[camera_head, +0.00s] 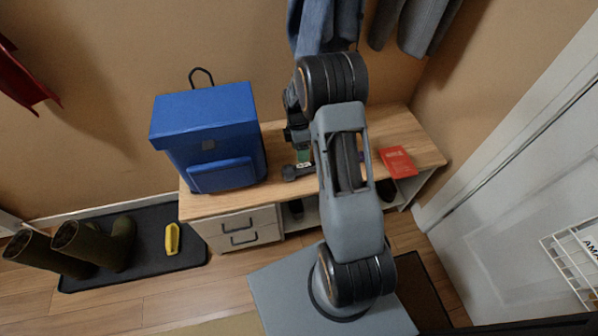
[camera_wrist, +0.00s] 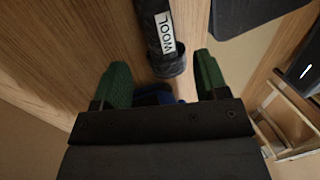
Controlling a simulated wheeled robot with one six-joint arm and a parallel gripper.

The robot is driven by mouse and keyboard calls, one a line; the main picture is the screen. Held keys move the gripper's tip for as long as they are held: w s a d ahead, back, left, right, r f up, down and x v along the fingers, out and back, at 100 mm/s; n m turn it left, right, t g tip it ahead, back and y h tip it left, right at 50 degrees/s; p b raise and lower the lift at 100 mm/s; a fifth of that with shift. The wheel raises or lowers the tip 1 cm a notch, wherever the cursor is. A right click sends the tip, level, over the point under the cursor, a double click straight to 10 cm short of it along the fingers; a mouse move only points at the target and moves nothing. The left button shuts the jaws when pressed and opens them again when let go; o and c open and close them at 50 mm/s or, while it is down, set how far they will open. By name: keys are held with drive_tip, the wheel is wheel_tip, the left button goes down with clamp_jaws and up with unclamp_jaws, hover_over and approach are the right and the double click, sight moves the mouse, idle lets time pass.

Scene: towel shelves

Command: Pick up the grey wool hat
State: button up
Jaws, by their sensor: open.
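A dark grey item with a white tag reading WOOL (camera_wrist: 160,12), which looks like the wool hat, shows at the top middle of the wrist view. Its lower end reaches between the fingers of my gripper (camera_wrist: 163,78). The green-padded fingers stand wide apart, one on each side, with visible gaps. In the head view, my gripper (camera_head: 303,156) is low over the wooden bench, mostly hidden by my arm. A small dark end of the hat (camera_head: 289,174) shows beside it, with the white tag near a green finger. The rest of the hat is hidden.
A blue backpack (camera_head: 212,140) stands on the bench (camera_head: 283,190) to the left. A red book (camera_head: 397,162) lies to the right. Clothes (camera_head: 325,25) hang above. A small blue thing (camera_wrist: 155,97) shows behind the fingers. Boots (camera_head: 75,245) stand on a floor mat.

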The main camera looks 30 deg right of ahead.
sight(303, 165)
drive_tip(key=shift+d+b+x, duration=0.15)
drive_tip(key=shift+b+x, duration=0.45)
drive_tip(key=shift+x, duration=1.25)
drive_tip(key=shift+d+b+x, duration=0.15)
drive_tip(key=shift+b+x, duration=0.4)
drive_tip(key=shift+x, duration=1.25)
drive_tip(key=shift+s, duration=0.1)
drive_tip(key=shift+c, duration=0.5)
drive_tip(key=c, duration=0.7)
drive_tip(key=shift+o, duration=0.2)
drive_tip(key=shift+r, duration=0.1)
